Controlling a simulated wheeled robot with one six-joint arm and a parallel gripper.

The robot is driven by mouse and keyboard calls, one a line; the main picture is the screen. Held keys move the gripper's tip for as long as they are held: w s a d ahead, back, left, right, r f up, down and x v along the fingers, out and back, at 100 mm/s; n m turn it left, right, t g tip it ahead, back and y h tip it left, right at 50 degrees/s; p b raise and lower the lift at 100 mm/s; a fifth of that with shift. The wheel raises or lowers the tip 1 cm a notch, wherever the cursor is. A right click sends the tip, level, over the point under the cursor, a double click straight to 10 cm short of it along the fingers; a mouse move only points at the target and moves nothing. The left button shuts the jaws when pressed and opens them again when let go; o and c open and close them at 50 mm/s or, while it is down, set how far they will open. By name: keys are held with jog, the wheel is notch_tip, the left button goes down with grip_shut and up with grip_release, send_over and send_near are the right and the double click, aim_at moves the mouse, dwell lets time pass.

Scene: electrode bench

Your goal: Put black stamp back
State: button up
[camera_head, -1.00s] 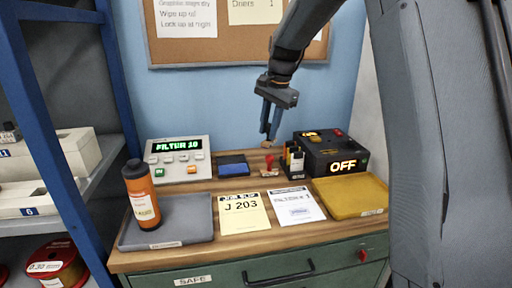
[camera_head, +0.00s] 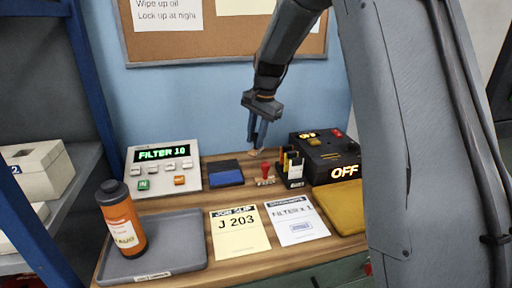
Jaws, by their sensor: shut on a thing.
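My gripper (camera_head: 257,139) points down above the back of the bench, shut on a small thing. Only a tan wooden-looking end (camera_head: 256,153) shows below the fingers. It looks like the base of the black stamp, whose handle is hidden in the fingers. It appears to be held above the bench. A red-handled stamp (camera_head: 265,172) stands just below and to the right of it. An ink pad (camera_head: 226,175), blue with a black part behind, lies to the left.
A dark rack (camera_head: 295,180) with several upright pieces stands right of the red stamp, beside a black box (camera_head: 329,158) reading OFF. An orange bottle (camera_head: 122,222) stands on a grey tray (camera_head: 183,251). A FILTER 10 panel (camera_head: 162,169) is at back left.

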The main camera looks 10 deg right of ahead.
jog(key=shift+s+d+p+x, duration=0.1)
jog(key=shift+s+p+x, duration=0.1)
jog(key=shift+x, duration=0.7)
jog(key=shift+s+d+p+x, duration=0.1)
jog(key=shift+p+x, duration=0.05)
jog(key=shift+x, duration=0.75)
jog(key=shift+f, duration=0.25)
jog(key=o, duration=0.8)
jog(key=shift+o, duration=0.2)
jog(key=b+v, duration=0.2)
jog(key=v, duration=1)
jog(key=shift+r, duration=0.2)
